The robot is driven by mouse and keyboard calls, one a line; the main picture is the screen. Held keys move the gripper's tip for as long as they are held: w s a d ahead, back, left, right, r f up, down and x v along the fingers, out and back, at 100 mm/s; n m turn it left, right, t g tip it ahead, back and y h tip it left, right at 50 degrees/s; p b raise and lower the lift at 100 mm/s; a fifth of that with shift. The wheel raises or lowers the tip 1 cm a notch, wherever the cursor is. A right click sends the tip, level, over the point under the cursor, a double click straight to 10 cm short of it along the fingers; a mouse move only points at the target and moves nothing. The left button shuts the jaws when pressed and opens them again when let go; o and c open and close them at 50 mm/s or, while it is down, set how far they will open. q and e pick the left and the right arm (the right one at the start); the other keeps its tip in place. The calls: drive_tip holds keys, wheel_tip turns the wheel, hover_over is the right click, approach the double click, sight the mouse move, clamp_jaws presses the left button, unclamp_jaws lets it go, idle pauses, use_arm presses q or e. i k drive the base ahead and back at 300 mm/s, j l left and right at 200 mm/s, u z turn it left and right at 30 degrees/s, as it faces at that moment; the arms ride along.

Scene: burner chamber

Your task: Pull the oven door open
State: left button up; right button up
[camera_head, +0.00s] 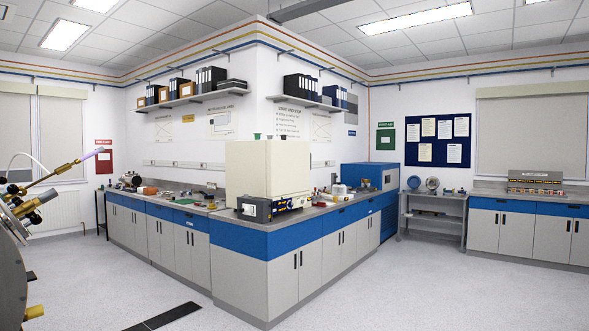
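A large cream box-shaped unit (267,168) stands on the corner of the L-shaped counter and looks like the oven. Its front panel looks shut, and I cannot make out a handle at this distance. A row of small controls (290,204) runs along its lower right face. A small dark device (253,208) stands in front of its lower left side. Neither of my grippers is in view.
The grey counter (237,222) with blue drawers stands between two stretches of open floor (430,285). A metal chamber with brass fittings (27,206) is close at the left edge. A dark floor grating (163,316) lies in front. A blue machine (369,176) stands farther back.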

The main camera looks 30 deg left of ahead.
sight(289, 163)
drive_tip(key=i+l+z, duration=0.1)
drive_tip(key=i+z, duration=0.15)
drive_tip(key=i, duration=0.55)
drive_tip(key=i+u, duration=0.2)
drive_tip(key=i, duration=0.25)
drive_tip(key=i+u, duration=0.2)
drive_tip(key=i, duration=0.25)
drive_tip(key=i+u, duration=0.2)
drive_tip(key=i, duration=0.25)
drive_tip(key=i+l+u, duration=0.2)
drive_tip(key=i, duration=0.25)
drive_tip(key=i+l+u, duration=0.2)
drive_tip(key=i, duration=0.25)
drive_tip(key=i+l+u, duration=0.1)
drive_tip(key=i+u, duration=0.35)
drive_tip(key=i, duration=1.7)
